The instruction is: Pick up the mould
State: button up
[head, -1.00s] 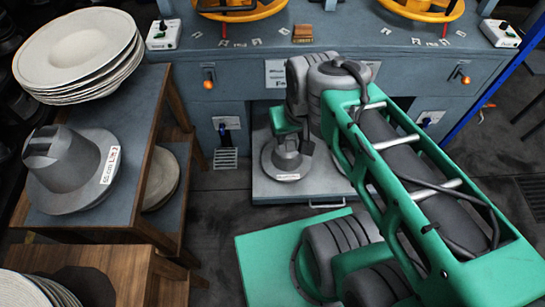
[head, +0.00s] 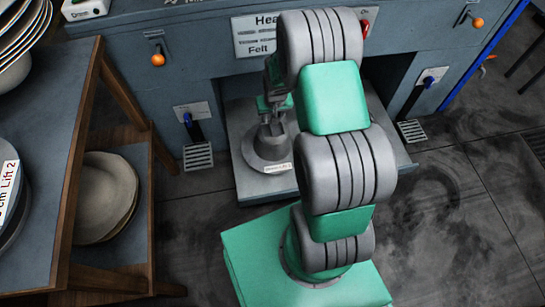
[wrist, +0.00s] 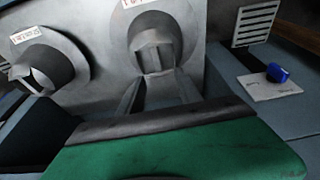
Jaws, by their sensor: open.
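A grey hat-shaped mould (head: 268,150) with a white label stands on the grey pull-out platform (head: 258,187) under the press. In the wrist view the same mould (wrist: 140,18) lies just beyond my gripper, its raised block facing the fingertips. My gripper (wrist: 157,76) is open, with its fingers close to that block; I cannot tell whether they touch it. In the head view my gripper (head: 272,106) is small and partly hidden by my arm, just above the mould. A second similar mould (wrist: 62,52) stands to the left in the wrist view; my arm hides it in the head view.
The blue-grey press cabinet (head: 215,75) with orange knobs stands behind the platform. A wooden-legged table (head: 50,120) at left carries stacked pale hats (head: 22,45) and a cut-off labelled mould (head: 8,200). More pale hats (head: 105,195) lie on its lower shelf. Floor at right is clear.

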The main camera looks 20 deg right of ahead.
aim_at(273, 129)
jog(key=b+x, duration=0.1)
jog(key=x, duration=0.3)
jog(key=b+x, duration=0.1)
jog(key=x, duration=0.3)
jog(key=b+x, duration=0.1)
jog(key=x, duration=0.3)
jog(key=shift+s+d+f, duration=0.25)
jog(key=shift+d+f, duration=0.1)
jog(key=shift+f, duration=0.05)
jog(key=shift+r, duration=0.1)
jog(key=shift+c, duration=0.5)
grip_shut()
jog(key=shift+w+r, duration=0.15)
